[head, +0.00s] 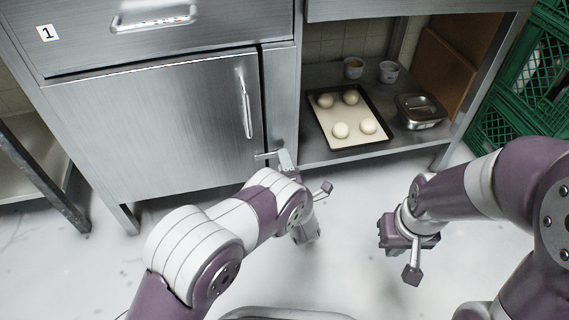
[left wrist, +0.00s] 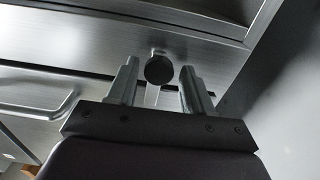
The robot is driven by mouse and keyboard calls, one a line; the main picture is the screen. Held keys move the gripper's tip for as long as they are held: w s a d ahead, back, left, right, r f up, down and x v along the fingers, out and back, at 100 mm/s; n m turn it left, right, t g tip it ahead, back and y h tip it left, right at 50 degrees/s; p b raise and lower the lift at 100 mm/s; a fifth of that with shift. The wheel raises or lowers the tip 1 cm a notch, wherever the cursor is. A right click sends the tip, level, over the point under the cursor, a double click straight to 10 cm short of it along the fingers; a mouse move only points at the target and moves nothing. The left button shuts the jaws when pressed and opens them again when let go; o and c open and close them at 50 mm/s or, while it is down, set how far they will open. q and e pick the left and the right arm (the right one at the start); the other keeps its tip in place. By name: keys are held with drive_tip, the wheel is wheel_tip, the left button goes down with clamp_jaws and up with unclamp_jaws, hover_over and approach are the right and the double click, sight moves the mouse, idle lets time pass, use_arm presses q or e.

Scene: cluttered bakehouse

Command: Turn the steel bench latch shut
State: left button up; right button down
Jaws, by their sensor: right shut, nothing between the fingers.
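The steel bench latch (head: 266,155) is a small bar beside the lower right edge of the closed cabinet door (head: 160,125). It looks roughly level in the head view; its exact turn is hard to tell. In the left wrist view its dark round knob (left wrist: 159,69) shows between the two fingers of my left gripper (left wrist: 160,78). The fingers are apart, one each side of the knob; I cannot tell if either touches it. In the head view my left gripper (head: 286,160) is partly hidden by its wrist. My right gripper (head: 407,236) is shut and empty above the floor.
A long door handle (head: 245,105) stands left of the latch, and a drawer handle (head: 154,20) is above. A dough tray (head: 316,121) and a steel pan (head: 420,112) sit on the open shelf right. Green crates (head: 490,115) stand far right.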

use_arm(q)
drive_tip(key=p+v, duration=0.6)
drive_tip(key=v, duration=0.6)
drive_tip(key=shift+s, duration=0.35)
drive_tip(key=shift+d+r, duration=0.1)
